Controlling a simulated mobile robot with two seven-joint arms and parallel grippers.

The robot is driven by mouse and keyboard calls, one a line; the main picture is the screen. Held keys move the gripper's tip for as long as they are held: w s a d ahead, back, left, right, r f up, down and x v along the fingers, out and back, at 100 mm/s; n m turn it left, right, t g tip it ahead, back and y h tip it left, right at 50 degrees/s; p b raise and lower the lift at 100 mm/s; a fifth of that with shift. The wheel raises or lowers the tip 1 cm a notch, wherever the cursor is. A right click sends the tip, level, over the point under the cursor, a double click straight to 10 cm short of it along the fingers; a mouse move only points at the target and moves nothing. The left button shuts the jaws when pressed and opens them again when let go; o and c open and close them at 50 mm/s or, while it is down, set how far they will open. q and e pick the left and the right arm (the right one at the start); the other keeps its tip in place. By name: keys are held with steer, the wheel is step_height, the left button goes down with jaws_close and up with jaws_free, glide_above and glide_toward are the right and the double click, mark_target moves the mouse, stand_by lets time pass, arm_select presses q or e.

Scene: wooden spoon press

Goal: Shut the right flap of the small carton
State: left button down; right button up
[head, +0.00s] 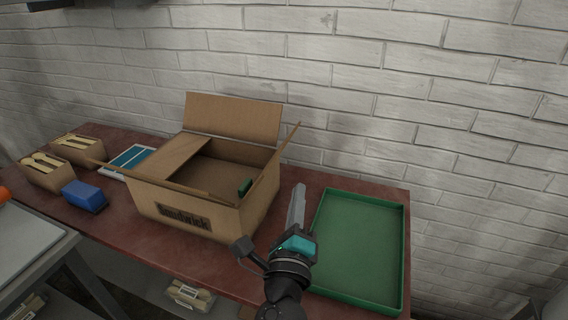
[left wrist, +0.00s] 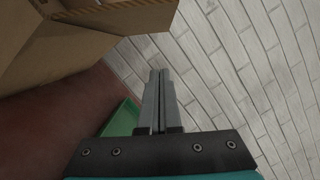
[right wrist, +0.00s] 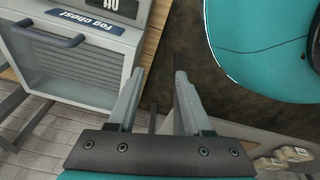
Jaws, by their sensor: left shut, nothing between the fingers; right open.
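The cardboard carton (head: 185,216) stands open on the red-brown table. Its back flap (head: 235,117) stands up, and a panel (head: 178,158) on the left lies slanted over part of the opening. Its right flap (head: 287,146) sticks up, tilted outward, seen nearly edge-on. A small green thing (head: 244,187) shows inside. My left gripper (head: 298,188) is shut and empty, just right of the carton and apart from it. In the left wrist view its fingers (left wrist: 160,75) point past the carton (left wrist: 95,20). My right gripper (right wrist: 157,73) is open and empty, away from the carton.
A green tray (head: 317,290) lies right of my left gripper. A blue block (head: 84,196), a blue-and-white flat item (head: 131,158) and boxes of wooden cutlery (head: 48,175) are at the left. A grey chest (right wrist: 80,65) is near my right gripper.

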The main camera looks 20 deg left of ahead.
arm_select(q)
steer(key=w+a+r+p, duration=0.1)
steer(key=w+a+r, duration=0.1)
steer(key=w+a, duration=0.2)
steer(key=shift+w+r, duration=0.35)
steer(key=shift+w, duration=0.15)
arm_select(e)
steer(key=shift+s+d+f, duration=0.6)
steer(key=shift+s+d, duration=0.15)
steer(key=shift+s, duration=0.2)
arm_select(q)
steer(key=shift+a, duration=0.15)
steer(key=shift+a+r+p, duration=0.65)
steer(key=shift+r+p, duration=0.05)
steer(key=shift+p, duration=0.5)
steer(key=shift+a+r+p, duration=0.3)
steer(key=shift+a+p, duration=0.2)
steer(key=shift+a, duration=0.25)
arm_select(e)
steer(key=s, duration=0.1)
steer(key=s+d, duration=0.1)
steer(key=s, duration=0.1)
steer(key=s+d, duration=0.1)
steer(key=s, duration=0.1)
steer(key=shift+s+d, duration=0.1)
steer(key=shift+d, duration=0.05)
